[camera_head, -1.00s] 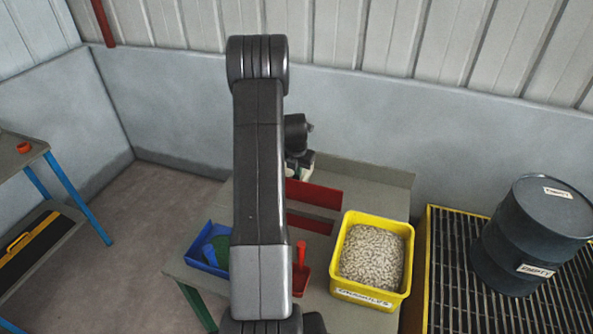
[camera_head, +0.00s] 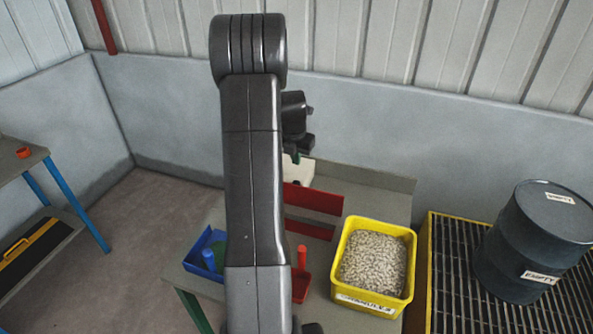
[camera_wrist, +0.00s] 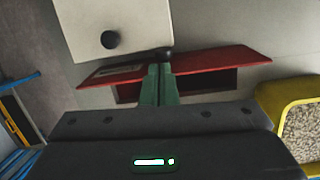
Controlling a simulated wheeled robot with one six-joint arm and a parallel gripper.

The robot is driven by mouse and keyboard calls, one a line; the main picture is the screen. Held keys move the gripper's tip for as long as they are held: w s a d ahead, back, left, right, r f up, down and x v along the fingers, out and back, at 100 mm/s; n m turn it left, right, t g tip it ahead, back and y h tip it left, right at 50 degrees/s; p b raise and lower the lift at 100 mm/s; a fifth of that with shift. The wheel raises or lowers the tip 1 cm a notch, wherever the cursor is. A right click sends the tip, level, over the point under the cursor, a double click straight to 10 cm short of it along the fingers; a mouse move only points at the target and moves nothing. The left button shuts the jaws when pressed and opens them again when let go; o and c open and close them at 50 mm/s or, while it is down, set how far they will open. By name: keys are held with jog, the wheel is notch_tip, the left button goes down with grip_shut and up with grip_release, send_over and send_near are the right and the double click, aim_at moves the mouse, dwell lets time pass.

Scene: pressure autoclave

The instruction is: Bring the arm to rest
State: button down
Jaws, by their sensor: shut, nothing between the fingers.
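My arm (camera_head: 252,170) stands upright in the middle of the head view and hides part of the table. In the wrist view my gripper (camera_wrist: 160,72) shows as two green fingers, shut together with nothing between them. Past the fingertips are a red holder (camera_wrist: 200,65) and a pale box with a dark round knob (camera_wrist: 110,30). I cannot tell whether the fingertips touch either of them. In the head view the gripper is mostly hidden behind my arm.
A yellow bin of granules (camera_head: 373,262) stands on the grey table (camera_head: 340,315), right of my arm. A blue tray (camera_head: 203,262) and a red scoop (camera_head: 301,275) are close to it. A dark drum (camera_head: 535,240) stands on a grating at right. A blue-legged bench (camera_head: 75,205) is at left.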

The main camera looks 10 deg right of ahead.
jog(key=v, duration=0.5)
jog(key=shift+b, duration=0.3)
jog(key=p+x, duration=0.3)
jog(key=x, duration=1)
jog(key=shift+f, duration=0.35)
jog(key=shift+r, duration=0.1)
